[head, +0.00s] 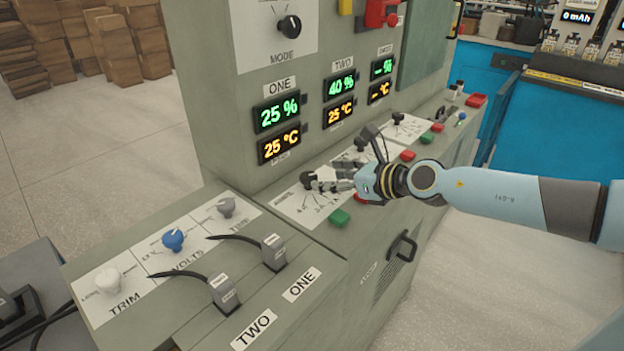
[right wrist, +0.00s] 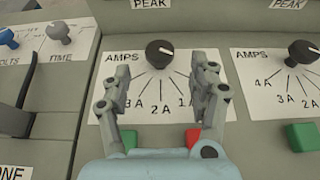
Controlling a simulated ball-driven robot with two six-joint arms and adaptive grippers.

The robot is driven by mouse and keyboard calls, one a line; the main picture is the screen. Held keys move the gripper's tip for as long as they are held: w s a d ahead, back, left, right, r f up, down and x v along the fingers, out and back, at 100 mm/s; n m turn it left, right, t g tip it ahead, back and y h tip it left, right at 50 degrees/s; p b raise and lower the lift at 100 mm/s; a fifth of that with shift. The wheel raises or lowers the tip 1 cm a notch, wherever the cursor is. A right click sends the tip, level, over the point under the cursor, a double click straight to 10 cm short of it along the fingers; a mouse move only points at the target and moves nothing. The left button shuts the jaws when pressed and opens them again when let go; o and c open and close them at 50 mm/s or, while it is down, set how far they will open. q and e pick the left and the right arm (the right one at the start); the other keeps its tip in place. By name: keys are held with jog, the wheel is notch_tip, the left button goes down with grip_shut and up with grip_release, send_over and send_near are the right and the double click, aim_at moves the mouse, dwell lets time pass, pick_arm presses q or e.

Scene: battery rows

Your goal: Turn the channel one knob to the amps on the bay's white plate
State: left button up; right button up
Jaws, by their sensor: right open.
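The channel one knob (head: 307,180) is black and sits on a white AMPS scale plate (head: 295,206) below the ONE displays. In the right wrist view the knob (right wrist: 159,53) stands at the top of the fan of marks, where 3 A, 2 A and 1 A are readable. A small pale mark shows on the knob, but its exact setting is unclear. My right gripper (right wrist: 166,72) is open and empty. Its fingertips are either side of the knob, slightly below it in that view and apart from it. It shows in the head view too (head: 318,182). My left gripper is out of view.
A second AMPS knob (right wrist: 304,52) is to the right. Green (head: 339,218) and red buttons lie in front. Blue (head: 172,240), white and grey knobs are on the left panel, near cabled plugs and white ONE (head: 302,283) and TWO labels. White plates on the far-right bays are unreadable.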

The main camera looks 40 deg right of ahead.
aim_at(311, 176)
jog(key=b+x, duration=0.1)
jog(key=x, duration=0.5)
jog(key=shift+w+b, duration=0.1)
jog(key=shift+b, duration=0.25)
